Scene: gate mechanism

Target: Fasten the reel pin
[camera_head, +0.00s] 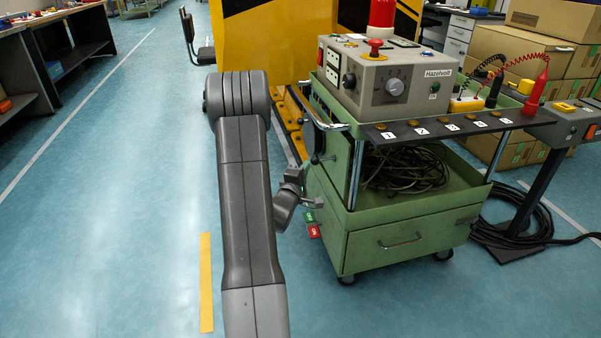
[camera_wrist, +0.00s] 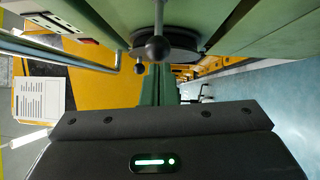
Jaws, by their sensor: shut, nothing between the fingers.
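A dark round reel (camera_head: 318,142) is mounted on the left side of the green cart. In the wrist view the reel (camera_wrist: 185,42) is near the top middle, with a ball-ended handle (camera_wrist: 158,46) in front of it. A smaller dark knob (camera_wrist: 139,68) shows just below; I cannot tell if it is the reel pin. My gripper (camera_head: 307,191) is shut and empty, beside the cart's left side and below the reel.
The green cart (camera_head: 410,238) carries a grey control box (camera_head: 385,82) with a red button. Green and red tags (camera_head: 313,232) sit low on its left side. Coiled cable (camera_head: 405,168) lies on its shelf. A yellow cabinet (camera_head: 268,45) stands behind. Floor at left is clear.

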